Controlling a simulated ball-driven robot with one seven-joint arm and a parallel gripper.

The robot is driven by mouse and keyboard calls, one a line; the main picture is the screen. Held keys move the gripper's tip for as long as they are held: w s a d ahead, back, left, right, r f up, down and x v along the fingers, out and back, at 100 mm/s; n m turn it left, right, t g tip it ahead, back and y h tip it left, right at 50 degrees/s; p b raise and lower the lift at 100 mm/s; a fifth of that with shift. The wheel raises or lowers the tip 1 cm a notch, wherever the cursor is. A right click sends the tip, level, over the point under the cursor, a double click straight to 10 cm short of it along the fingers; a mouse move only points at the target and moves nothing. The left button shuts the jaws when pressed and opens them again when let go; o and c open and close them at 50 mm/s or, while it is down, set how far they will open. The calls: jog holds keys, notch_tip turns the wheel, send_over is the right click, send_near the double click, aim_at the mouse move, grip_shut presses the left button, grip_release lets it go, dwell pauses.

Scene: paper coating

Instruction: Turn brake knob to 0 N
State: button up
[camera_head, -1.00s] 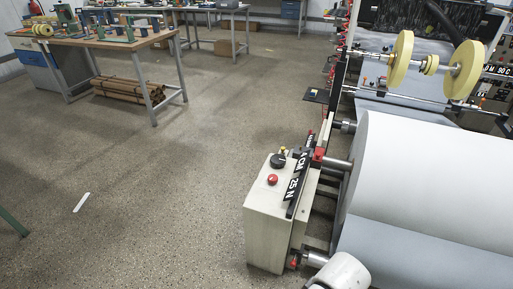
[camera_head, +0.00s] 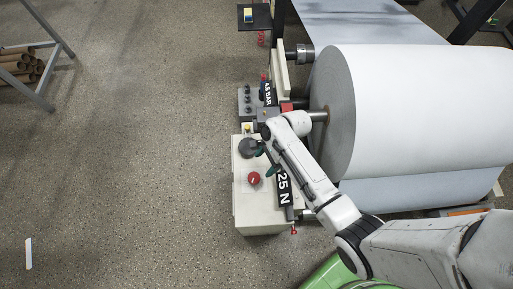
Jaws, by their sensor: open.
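The dark round knob (camera_head: 247,147) sits on top of the cream control box (camera_head: 248,213), left of the paper roll. A black display (camera_head: 284,188) on the box's right side reads 25 N. My gripper (camera_head: 262,149) comes in from the right, just beside the knob, with its dark fingers apart. It is open. I cannot tell whether a finger touches the knob. My arm hides part of the box's right side. The knob's marking is too small to read.
A red button (camera_head: 254,178) is close below the knob. A grey panel (camera_head: 246,101) with small knobs and a BAR display (camera_head: 268,93) stands behind the box. The large white paper roll (camera_head: 420,100) fills the right. Bare floor (camera_head: 130,170) is clear on the left.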

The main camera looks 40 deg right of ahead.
aim_at(254, 177)
jog(key=b+x, duration=0.1)
jog(key=x, duration=0.9)
jog(key=shift+s+a+f+b, duration=0.1)
jog(key=shift+a+f+b, duration=0.1)
jog(key=shift+b, duration=0.15)
jog(key=shift+c, duration=0.2)
jog(key=c, duration=1)
